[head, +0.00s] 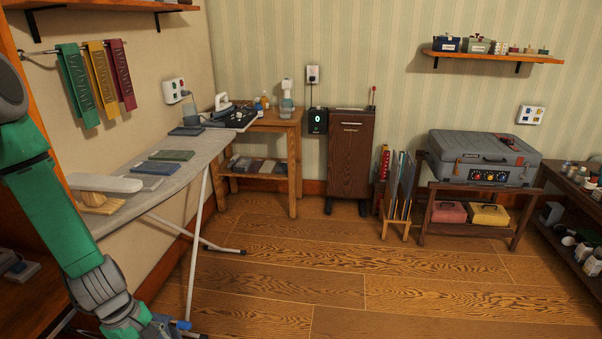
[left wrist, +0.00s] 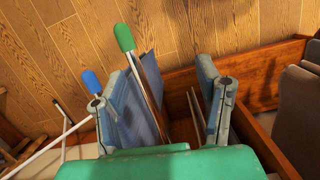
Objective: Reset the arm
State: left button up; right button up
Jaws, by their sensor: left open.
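My left arm (head: 50,205), green and grey, comes in from the left of the head view and reaches down to the bottom edge, in front of the ironing board. My left gripper (left wrist: 168,85) shows in the left wrist view with its two fingers spread apart. Behind and between the fingers a blue flat piece (left wrist: 143,115) shows near an open wooden box or shelf (left wrist: 262,82). I cannot tell whether a finger touches the blue piece. No object is clearly clamped. My right arm and gripper are not in either view.
The grey ironing board (head: 185,160) carries folded cloths and a white-topped sleeve board (head: 104,183). A wooden side table (head: 268,122), dark cabinet (head: 350,150) and low bench with a grey case (head: 480,158) line the back wall. The middle floor is clear.

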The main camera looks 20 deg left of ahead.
pick_arm(q)
jog(key=s+d+f+m+y+b, duration=0.1)
jog(key=s+d+f+m, duration=0.1)
jog(key=d+f+m, duration=0.2)
jog(key=s+d+f+m+y+b, duration=0.1)
jog(key=s+d+f+m+b, duration=0.1)
jog(key=d+m, duration=0.9)
jog(key=shift+s+d+f+m, duration=0.2)
jog(key=shift+s+f+m, duration=0.55)
jog(key=shift+m, duration=2.15)
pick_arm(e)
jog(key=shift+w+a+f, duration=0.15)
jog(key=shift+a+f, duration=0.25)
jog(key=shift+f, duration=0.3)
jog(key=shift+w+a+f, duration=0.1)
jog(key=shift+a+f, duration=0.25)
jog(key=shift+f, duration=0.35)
pick_arm(q)
jog(key=shift+w+d+f, duration=0.1)
jog(key=shift+w+f, duration=0.05)
jog(key=shift+w, duration=0.1)
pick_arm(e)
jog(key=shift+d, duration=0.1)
pick_arm(q)
jog(key=shift+d, duration=0.4)
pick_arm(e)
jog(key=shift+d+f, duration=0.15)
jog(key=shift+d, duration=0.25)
